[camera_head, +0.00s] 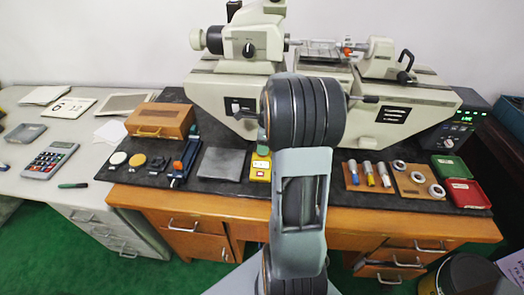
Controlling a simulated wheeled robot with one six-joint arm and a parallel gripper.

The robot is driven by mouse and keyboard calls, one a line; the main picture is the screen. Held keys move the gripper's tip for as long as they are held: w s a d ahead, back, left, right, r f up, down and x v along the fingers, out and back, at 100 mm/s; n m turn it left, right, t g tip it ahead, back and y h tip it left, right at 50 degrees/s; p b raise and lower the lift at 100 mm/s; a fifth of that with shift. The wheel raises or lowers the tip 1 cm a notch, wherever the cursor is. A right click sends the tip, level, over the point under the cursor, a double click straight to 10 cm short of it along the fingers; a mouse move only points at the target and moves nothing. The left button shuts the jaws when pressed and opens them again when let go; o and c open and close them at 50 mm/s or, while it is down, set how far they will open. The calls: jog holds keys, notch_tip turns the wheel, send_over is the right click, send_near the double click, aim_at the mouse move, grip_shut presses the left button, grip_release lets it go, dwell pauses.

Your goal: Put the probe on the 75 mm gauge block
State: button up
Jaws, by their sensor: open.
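No probe or 75 mm gauge block can be picked out for certain, as no size marks are readable. A yellow block-like piece (260,168) lies on the dark mat, just left of my arm and partly covered by it. Several short metal cylinders with coloured bands (368,174) are on a wooden board right of my arm. A dark blue device with an orange part (184,162) lies at the mat's left. My arm rises through the middle of the view. My gripper cannot be made out behind it.
A large cream measuring machine (228,88) stands at the back. Metal rings on a board (418,178), a green tray (451,166) and a red tray (468,193) lie to the right. A wooden box (160,120) and grey plate (221,163) lie to the left.

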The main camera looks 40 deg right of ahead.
jog(key=shift+w+a+f, duration=0.1)
jog(key=shift+f, duration=0.6)
jog(key=shift+w+a+f, duration=0.1)
jog(key=shift+f, duration=0.55)
jog(key=shift+s, duration=0.1)
grip_shut()
